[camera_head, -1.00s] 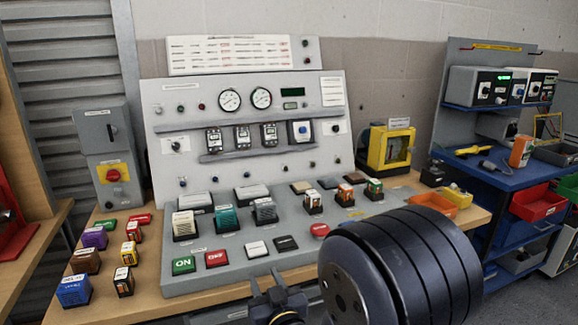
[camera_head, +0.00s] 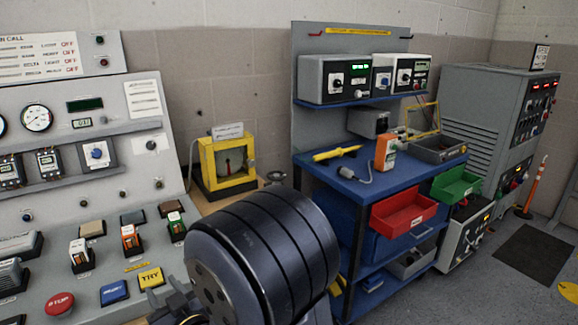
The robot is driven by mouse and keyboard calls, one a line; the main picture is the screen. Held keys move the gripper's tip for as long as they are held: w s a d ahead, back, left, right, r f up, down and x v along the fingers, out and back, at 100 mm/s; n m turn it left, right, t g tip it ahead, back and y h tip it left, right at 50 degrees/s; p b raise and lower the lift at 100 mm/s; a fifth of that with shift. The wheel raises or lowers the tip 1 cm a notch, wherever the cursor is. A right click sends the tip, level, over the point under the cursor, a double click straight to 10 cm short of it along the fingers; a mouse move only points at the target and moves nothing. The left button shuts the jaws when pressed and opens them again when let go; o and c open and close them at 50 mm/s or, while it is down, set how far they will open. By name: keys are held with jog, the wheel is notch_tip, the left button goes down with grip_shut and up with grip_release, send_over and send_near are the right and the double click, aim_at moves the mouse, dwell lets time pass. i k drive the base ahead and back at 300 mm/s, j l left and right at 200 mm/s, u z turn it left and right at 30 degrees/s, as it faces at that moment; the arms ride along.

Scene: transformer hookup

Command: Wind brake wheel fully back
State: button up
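I cannot make out a brake wheel for certain in the head view. A yellow-framed box (camera_head: 208,163) with a clear window stands at the right end of the panel bench, and a small round grey knob-like part (camera_head: 275,177) shows beside it. My dark arm link fills the lower middle and hides the bench edge below that box. Part of my gripper (camera_head: 178,303) shows at the bottom edge, left of the arm link. Its fingertips are cut off or too unclear to tell whether it is open or shut.
A sloped control panel (camera_head: 90,180) with meters, switches and a red stop button (camera_head: 60,304) is on the left. A blue trolley (camera_head: 345,185) holds instruments, a yellow tool and red and green bins. A grey cabinet (camera_head: 480,125) stands behind right.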

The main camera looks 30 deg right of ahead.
aim_at(276, 178)
jog(key=l+u, duration=0.25)
jog(key=l, duration=2)
jog(key=i+l, duration=0.3)
jog(key=i+l+u, duration=0.1)
jog(key=i+l, duration=0.15)
jog(key=l, duration=0.3)
